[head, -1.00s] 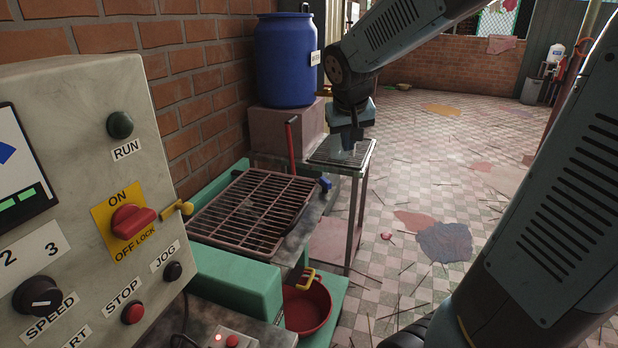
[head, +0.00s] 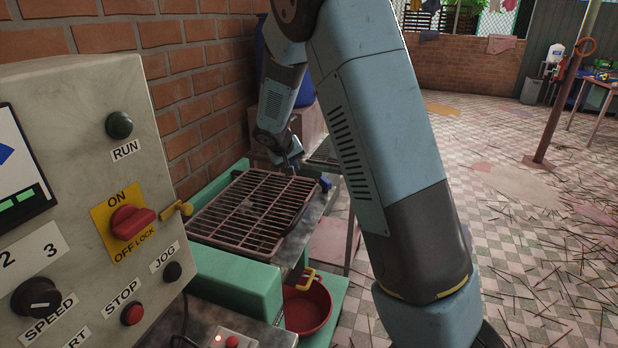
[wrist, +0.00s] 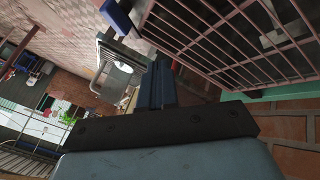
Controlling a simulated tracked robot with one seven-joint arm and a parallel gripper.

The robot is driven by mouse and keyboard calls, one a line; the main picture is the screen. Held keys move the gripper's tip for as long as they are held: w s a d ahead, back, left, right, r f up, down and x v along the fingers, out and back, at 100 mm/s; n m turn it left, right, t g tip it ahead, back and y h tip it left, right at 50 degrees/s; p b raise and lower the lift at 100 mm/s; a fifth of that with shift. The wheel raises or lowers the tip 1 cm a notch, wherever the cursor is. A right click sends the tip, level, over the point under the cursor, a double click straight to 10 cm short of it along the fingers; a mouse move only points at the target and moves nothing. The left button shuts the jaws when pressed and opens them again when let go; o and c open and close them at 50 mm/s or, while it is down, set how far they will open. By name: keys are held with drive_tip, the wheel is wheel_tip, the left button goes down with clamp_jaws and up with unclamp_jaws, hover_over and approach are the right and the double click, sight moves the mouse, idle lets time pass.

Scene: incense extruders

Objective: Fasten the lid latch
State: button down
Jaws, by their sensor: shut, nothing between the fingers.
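The barred grille lid (head: 252,210) lies flat and closed-looking over the green machine bed; it also fills the upper right of the wrist view (wrist: 235,45). A small blue handle (head: 325,183), perhaps the latch, is at the lid's right edge; a blue block shows at upper left in the wrist view (wrist: 117,15). I cannot tell whether it is fastened. My gripper (head: 294,169) is shut and empty at the lid's far edge, left of the blue handle and apart from it. Its dark fingers point ahead in the wrist view (wrist: 158,68).
The control panel (head: 85,180) stands close at left. A brick wall (head: 190,80) runs behind the machine. A red basin (head: 308,308) with a yellow handle (head: 310,277) above it is at front. My arm crosses the middle; open tiled floor (head: 510,200) is at right.

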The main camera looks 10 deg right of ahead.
sight(323, 183)
drive_tip(key=shift+w+a+f, duration=0.25)
drive_tip(key=shift+w+f, duration=0.05)
drive_tip(key=shift+f, duration=0.1)
drive_tip(key=x, duration=0.9)
drive_tip(key=shift+w+d+f, duration=0.1)
drive_tip(key=shift+d+f, duration=0.05)
drive_tip(key=shift+f, duration=0.05)
drive_tip(key=d, duration=0.1)
drive_tip(key=w+d, duration=0.1)
drive_tip(key=shift+d+f, duration=0.2)
drive_tip(key=shift+d, duration=0.2)
drive_tip(key=shift+w+d, duration=0.15)
drive_tip(key=shift+d, duration=0.45)
drive_tip(key=shift+a, duration=0.15)
